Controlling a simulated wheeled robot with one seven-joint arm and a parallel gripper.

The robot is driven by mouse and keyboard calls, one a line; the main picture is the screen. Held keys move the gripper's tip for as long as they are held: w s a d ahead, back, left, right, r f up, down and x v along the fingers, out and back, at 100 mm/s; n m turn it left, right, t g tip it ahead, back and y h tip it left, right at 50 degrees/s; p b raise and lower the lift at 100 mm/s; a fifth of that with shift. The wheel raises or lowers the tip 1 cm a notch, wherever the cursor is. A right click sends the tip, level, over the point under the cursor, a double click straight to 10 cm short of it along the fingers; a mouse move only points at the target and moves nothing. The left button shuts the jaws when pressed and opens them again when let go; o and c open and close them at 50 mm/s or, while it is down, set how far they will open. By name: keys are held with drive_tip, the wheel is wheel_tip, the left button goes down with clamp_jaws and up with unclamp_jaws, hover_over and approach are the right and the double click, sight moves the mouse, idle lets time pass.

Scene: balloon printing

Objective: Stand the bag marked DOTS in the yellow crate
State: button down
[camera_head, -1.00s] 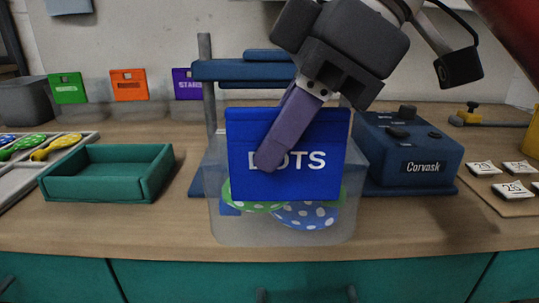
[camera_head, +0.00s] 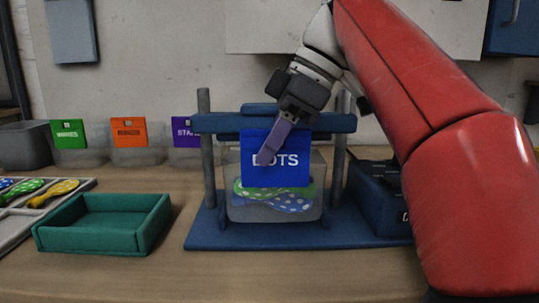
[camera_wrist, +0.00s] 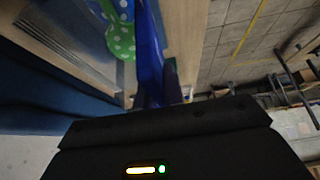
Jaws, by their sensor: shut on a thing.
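The DOTS bag (camera_head: 276,205) is clear, with a blue header card (camera_head: 292,176) and green and blue dotted balloons inside. It looks upright in front of the press. My gripper (camera_head: 266,157) is shut on the card, its purple finger lying across the front over the lettering. In the wrist view the card (camera_wrist: 150,50) runs edge-on from the jaws, with a green dotted balloon (camera_wrist: 120,38) beside it. I cannot tell whether the bag's bottom touches the press base. The yellow crate is in neither view.
The blue press (camera_head: 215,233) stands close around the bag, with grey posts and a crossbar. My red arm partly hides a blue machine (camera_head: 372,200) to its right. A green tray (camera_head: 60,240) is at left. Several header-card bags (camera_head: 68,134) stand at the back wall.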

drive_tip(key=shift+w, duration=0.7)
drive_tip(key=shift+w+f+b, duration=0.15)
drive_tip(key=shift+f, duration=0.65)
drive_tip(key=shift+w+f+b, duration=0.15)
drive_tip(key=shift+f, duration=0.6)
drive_tip(key=shift+f, duration=0.3)
drive_tip(key=c, duration=1.5)
unclamp_jaws()
drive_tip(key=shift+r, duration=0.1)
drive_tip(key=shift+b, duration=0.3)
